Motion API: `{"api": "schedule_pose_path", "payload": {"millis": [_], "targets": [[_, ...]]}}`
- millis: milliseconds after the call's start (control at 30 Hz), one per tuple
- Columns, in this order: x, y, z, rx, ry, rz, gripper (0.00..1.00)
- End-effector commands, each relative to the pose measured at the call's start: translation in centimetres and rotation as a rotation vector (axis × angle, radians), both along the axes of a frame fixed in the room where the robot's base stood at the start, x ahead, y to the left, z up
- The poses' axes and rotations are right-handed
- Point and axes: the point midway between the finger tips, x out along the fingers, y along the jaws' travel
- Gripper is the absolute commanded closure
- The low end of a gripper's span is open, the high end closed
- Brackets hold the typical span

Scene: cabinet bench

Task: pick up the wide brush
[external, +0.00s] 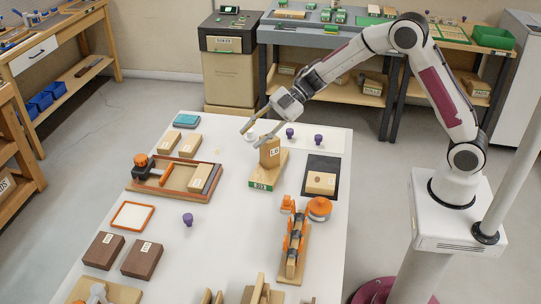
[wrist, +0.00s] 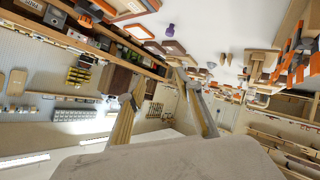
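I cannot pick out a wide brush with certainty in either view. My gripper (external: 251,137) is above the far part of the white table in the external view, its two fingers spread. It is just left of and above an upright wooden block (external: 269,152) on a green-fronted base (external: 262,183). No object shows between the fingers. In the wrist view the gripper (wrist: 164,92) also has its fingers wide apart, and that view is strongly tilted.
A wooden tray (external: 176,193) with an orange-handled tool is on the left. A rack with orange parts (external: 294,246) stands at the near right. Purple knobs (external: 188,218), brown blocks (external: 142,260) and an orange-framed pad (external: 132,216) lie around. The table's middle is clear.

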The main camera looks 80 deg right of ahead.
Motion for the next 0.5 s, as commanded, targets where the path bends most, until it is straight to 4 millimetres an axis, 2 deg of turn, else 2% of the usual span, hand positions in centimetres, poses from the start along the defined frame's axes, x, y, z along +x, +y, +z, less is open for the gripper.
{"api": "schedule_pose_path", "payload": {"millis": [33, 200, 500], "targets": [[-0.4, 0.2, -1.4, 0.013, 0.023, 0.036, 0.65], [-2.6, 1.0, -5.3, 0.062, 0.099, 0.17, 0.65], [-7.6, 1.6, -11.0, 0.155, 0.247, 0.382, 0.65]]}}
